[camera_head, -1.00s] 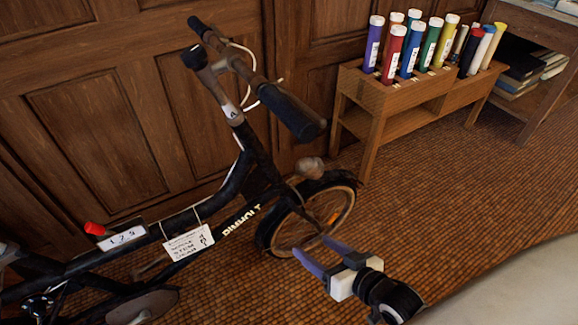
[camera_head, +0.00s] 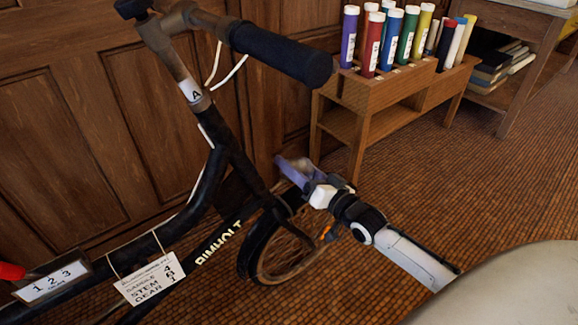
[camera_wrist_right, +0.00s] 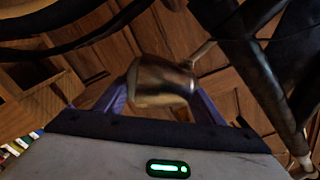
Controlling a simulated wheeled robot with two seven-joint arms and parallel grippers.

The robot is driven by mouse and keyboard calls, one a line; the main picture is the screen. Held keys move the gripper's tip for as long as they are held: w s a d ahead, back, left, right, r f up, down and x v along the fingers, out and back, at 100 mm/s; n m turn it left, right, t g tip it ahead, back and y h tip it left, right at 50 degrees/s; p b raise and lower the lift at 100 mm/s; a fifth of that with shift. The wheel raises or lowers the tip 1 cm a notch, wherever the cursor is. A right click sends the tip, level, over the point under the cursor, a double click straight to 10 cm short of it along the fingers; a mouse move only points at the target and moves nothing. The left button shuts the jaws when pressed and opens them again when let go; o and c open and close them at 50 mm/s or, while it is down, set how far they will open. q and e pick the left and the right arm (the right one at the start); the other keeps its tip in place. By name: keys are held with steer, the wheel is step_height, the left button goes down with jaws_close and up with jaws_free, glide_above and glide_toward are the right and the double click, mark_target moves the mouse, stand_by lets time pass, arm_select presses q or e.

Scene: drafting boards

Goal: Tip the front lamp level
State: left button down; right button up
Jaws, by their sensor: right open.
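The front lamp (camera_wrist_right: 161,82) is a rounded metal shell on a short stalk, in the middle of the right wrist view. It looks tilted there. My right gripper (camera_head: 294,172) has its purple fingers open, one on each side of the lamp. I cannot tell whether either finger touches it. In the head view the gripper is above the front wheel (camera_head: 284,262) of the black bicycle (camera_head: 206,190), and its fingers hide most of the lamp. My left gripper is not in view.
The handlebar grip (camera_head: 280,55) juts out above my right gripper. Tags (camera_head: 150,280) hang from the frame. A wooden rack (camera_head: 385,95) with several coloured tubes stands behind, beside a shelf (camera_head: 510,60). The floor right of the wheel is clear.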

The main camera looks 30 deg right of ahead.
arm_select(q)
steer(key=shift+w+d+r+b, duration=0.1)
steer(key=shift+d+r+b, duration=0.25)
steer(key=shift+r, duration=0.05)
arm_select(e)
steer(key=shift+w+a, duration=0.15)
steer(key=shift+w, duration=1.3)
